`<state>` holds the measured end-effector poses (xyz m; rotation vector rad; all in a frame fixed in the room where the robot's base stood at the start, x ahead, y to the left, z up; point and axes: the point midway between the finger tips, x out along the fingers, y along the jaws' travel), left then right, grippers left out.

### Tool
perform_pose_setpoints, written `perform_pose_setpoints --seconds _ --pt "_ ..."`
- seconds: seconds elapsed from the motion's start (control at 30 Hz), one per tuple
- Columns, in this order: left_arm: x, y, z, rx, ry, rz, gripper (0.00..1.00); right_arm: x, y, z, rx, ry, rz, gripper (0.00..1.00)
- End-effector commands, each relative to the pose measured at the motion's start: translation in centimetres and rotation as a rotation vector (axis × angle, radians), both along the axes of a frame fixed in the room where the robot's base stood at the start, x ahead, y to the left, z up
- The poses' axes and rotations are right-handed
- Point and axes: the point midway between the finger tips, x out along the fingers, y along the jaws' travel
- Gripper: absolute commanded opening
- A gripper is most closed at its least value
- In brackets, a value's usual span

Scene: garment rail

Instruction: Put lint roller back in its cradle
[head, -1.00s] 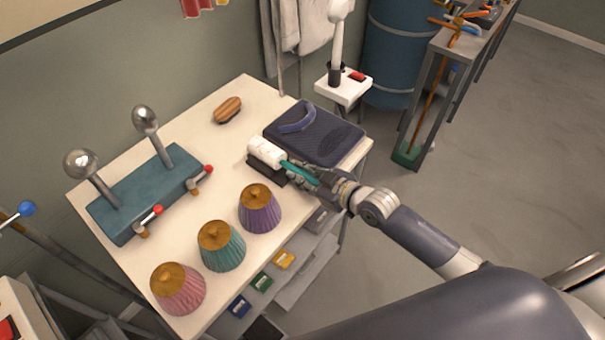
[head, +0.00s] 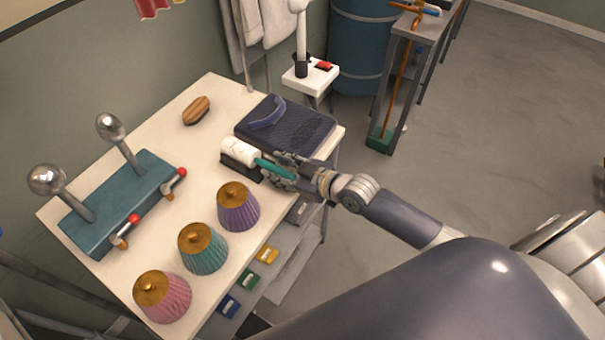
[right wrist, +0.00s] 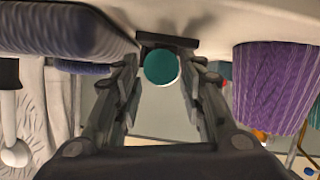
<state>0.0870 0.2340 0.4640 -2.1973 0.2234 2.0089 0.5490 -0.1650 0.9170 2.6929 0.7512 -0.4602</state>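The lint roller has a white roll (head: 240,151) and a teal handle (head: 274,168). The roll rests on the black cradle (head: 241,170) near the table's right edge, with the handle pointing out toward the right. My right gripper (head: 286,168) is at the handle. In the right wrist view the handle's round teal end (right wrist: 160,67) shows between the two spread fingers (right wrist: 158,95), with a gap visible on each side. The dark cradle (right wrist: 166,41) shows behind it. The gripper looks open around the handle. My left gripper is out of view.
A dark folded garment (head: 285,130) with a blue band lies just behind the cradle. Purple (head: 238,207), teal (head: 203,250) and pink (head: 162,298) pleated shades stand along the front. A brush (head: 196,110) and a teal stand with metal balls (head: 120,203) are farther left.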

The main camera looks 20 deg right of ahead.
Motion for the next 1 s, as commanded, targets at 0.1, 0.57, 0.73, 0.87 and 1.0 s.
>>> perform_pose_setpoints --seconds 0.1,0.57,0.73,0.87,1.0 --pt "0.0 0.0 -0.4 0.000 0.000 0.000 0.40 -2.1 -1.0 0.5 -0.004 0.004 0.003 0.37" --pt "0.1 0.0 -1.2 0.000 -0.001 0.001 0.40 -8.0 -4.3 3.3 -0.003 0.004 0.001 0.37" --pt "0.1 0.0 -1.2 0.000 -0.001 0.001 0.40 -8.8 -4.7 3.8 -0.002 0.004 0.001 0.37" --pt "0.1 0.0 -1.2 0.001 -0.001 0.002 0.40 -9.0 -4.8 4.0 -0.002 0.003 0.002 0.37" --pt "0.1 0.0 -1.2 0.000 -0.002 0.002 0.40 -9.0 -4.8 4.0 -0.001 0.002 0.001 0.37"
